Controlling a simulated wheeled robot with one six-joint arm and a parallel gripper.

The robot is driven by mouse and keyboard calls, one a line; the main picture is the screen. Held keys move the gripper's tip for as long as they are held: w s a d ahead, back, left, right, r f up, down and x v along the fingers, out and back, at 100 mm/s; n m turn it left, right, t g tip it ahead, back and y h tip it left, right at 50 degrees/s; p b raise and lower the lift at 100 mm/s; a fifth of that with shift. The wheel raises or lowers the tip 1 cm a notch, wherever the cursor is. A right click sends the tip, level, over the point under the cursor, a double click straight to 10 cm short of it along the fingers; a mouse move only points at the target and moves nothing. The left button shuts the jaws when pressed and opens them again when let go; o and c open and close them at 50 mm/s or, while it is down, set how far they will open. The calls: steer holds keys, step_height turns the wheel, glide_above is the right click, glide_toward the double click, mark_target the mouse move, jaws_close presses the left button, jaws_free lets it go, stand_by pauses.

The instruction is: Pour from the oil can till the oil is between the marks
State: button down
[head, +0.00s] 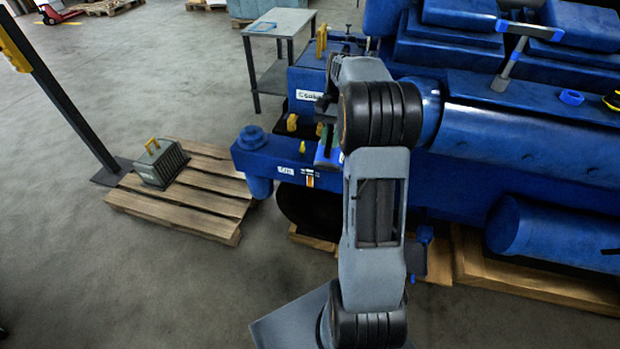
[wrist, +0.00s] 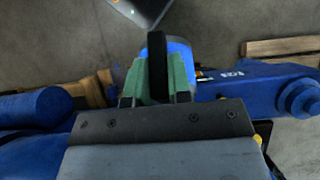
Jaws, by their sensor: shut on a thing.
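My gripper (head: 324,146) is at the engine's near end, partly hidden by my arm. In the wrist view its green-padded fingers (wrist: 157,82) are shut on the black handle of the blue oil can (wrist: 181,54). Only a little of the can (head: 334,158) shows in the head view; its spout and tilt cannot be told. A blue housing (head: 270,157) with a small white label (head: 286,170) and a round raised cap (head: 252,134) lies just left of the can. A small gauge with an orange part (head: 309,181) is on its front; marks and oil level are too small to read.
The large blue engine (head: 540,135) fills the right side on wooden supports (head: 530,288). A pallet (head: 195,195) with a grey-green box (head: 161,163) stands left, beside a post (head: 60,90). A grey table (head: 279,22) stands behind. Floor at front left is clear.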

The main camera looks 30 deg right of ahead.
steer(key=shift+r, duration=0.2)
stand_by(0.5)
steer(key=shift+w+d+r, duration=0.1)
steer(key=shift+r, duration=0.55)
steer(key=shift+w+d+r+g+y, duration=0.4)
steer(key=shift+w+d+g+y, duration=0.15)
steer(key=shift+g+y, duration=0.15)
stand_by(4.0)
stand_by(0.9)
steer(key=f+b, duration=0.1)
steer(key=b, duration=0.2)
steer(key=f+t+h+b, duration=0.1)
steer(key=shift+s+a+f+b, duration=0.3)
steer(key=shift+s+a+b, duration=0.05)
steer(key=shift+s+a, duration=0.05)
steer(key=f+b, duration=0.1)
steer(key=b, duration=0.1)
steer(key=shift+s+a+t+h+b, duration=0.35)
steer(key=shift+t+h+b, duration=0.05)
steer(key=shift+r, duration=0.1)
